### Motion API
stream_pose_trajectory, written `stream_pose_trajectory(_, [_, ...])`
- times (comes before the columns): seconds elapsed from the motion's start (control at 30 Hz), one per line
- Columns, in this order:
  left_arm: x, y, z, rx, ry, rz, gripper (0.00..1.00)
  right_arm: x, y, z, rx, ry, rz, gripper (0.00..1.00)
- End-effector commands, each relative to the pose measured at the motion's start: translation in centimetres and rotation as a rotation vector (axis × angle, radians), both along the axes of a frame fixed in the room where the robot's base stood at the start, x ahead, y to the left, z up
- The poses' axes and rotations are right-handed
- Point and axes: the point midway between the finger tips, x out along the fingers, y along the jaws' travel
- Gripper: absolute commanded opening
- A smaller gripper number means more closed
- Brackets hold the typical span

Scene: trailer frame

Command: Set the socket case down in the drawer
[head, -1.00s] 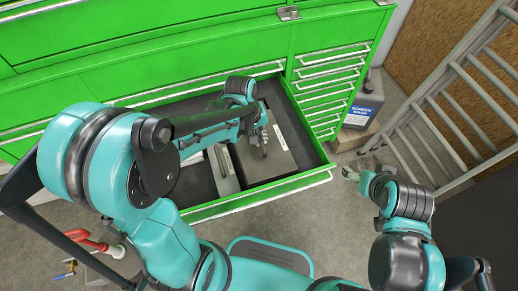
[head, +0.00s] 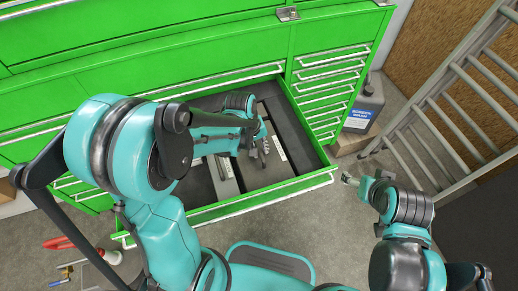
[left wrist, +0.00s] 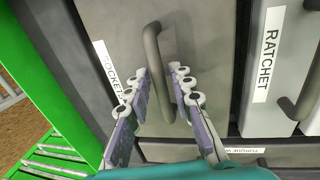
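The socket case (head: 266,176) is a flat grey case with a white label. It lies low in the open drawer (head: 312,178), at its right part; I cannot tell whether it rests on the drawer floor. My left gripper (head: 263,153) is over the middle of the case. In the left wrist view the case (left wrist: 215,35) shows its dark bar handle (left wrist: 156,55) between my left fingertips (left wrist: 160,72), which close in on it from both sides. The finger bodies partly cover the label. My right gripper (head: 350,179) is outside the drawer to the right; its fingers are too small to read.
The ratchet case (left wrist: 288,60) lies just right of the socket case in the left wrist view. A grey jug (head: 364,104) stands right of the green cabinet (head: 190,50). A ladder (head: 450,110) leans at the right. Red-handled tools lie on the floor at left.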

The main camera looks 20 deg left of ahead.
Motion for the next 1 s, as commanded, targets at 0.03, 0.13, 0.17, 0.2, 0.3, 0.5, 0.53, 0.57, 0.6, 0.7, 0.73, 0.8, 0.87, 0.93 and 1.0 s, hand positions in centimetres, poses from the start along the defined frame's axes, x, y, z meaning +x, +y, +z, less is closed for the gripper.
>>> stream_pose_trajectory(0.03, [0.0,0.0,0.0,0.000,0.000,0.000,0.31,0.0,0.0,0.0,0.000,0.000,0.000,0.73])
stream_pose_trajectory(0.13, [0.0,0.0,0.0,0.001,0.001,0.000,0.31,0.0,0.0,0.0,0.000,0.000,0.000,0.73])
stream_pose_trajectory(0.17, [0.0,0.0,0.0,0.001,0.001,0.000,0.31,0.0,0.0,0.0,0.000,0.000,0.000,0.73])
stream_pose_trajectory(0.2, [0.0,0.0,0.0,0.001,0.001,0.000,0.31,0.0,0.0,0.0,0.000,0.000,0.000,0.73])
stream_pose_trajectory(0.3, [0.0,0.0,0.1,0.001,0.001,0.000,0.31,0.0,0.0,0.1,0.000,0.000,0.000,0.73])
stream_pose_trajectory(0.5, [-0.3,0.3,2.4,0.000,0.000,0.000,0.31,0.0,0.0,1.3,0.000,0.000,0.000,0.73])
stream_pose_trajectory(0.53, [-0.4,0.4,3.1,0.000,0.000,0.000,0.31,0.0,0.0,1.6,0.000,0.000,0.000,0.73])
stream_pose_trajectory(0.57, [-0.4,0.5,3.8,0.000,0.000,0.000,0.31,0.0,0.0,1.9,0.000,0.000,0.000,0.73])
stream_pose_trajectory(0.6, [-0.5,0.7,4.7,0.000,0.000,0.001,0.31,0.0,0.0,2.3,0.000,0.000,0.000,0.73])
stream_pose_trajectory(0.7, [-0.8,1.1,7.0,0.000,0.000,0.002,0.31,0.0,0.0,3.2,0.000,0.000,0.000,0.73])
stream_pose_trajectory(0.73, [-0.9,1.2,7.6,0.000,0.000,0.002,0.31,0.0,0.0,3.4,0.000,0.000,0.000,0.73])
stream_pose_trajectory(0.8, [-1.0,1.4,9.0,0.000,0.000,0.001,0.31,0.0,0.0,3.9,0.000,0.000,0.000,0.73])
stream_pose_trajectory(0.87, [-1.1,1.6,10.0,0.000,0.000,0.000,0.31,0.0,0.0,4.3,0.000,0.000,0.000,0.73])
stream_pose_trajectory(0.93, [-1.2,1.8,10.9,0.000,0.000,0.000,0.31,0.0,0.0,4.6,0.000,0.000,0.000,0.73])
stream_pose_trajectory(1.0, [-1.3,1.9,11.5,0.000,0.000,0.000,0.31,0.0,0.0,4.7,0.000,0.000,0.000,0.73])
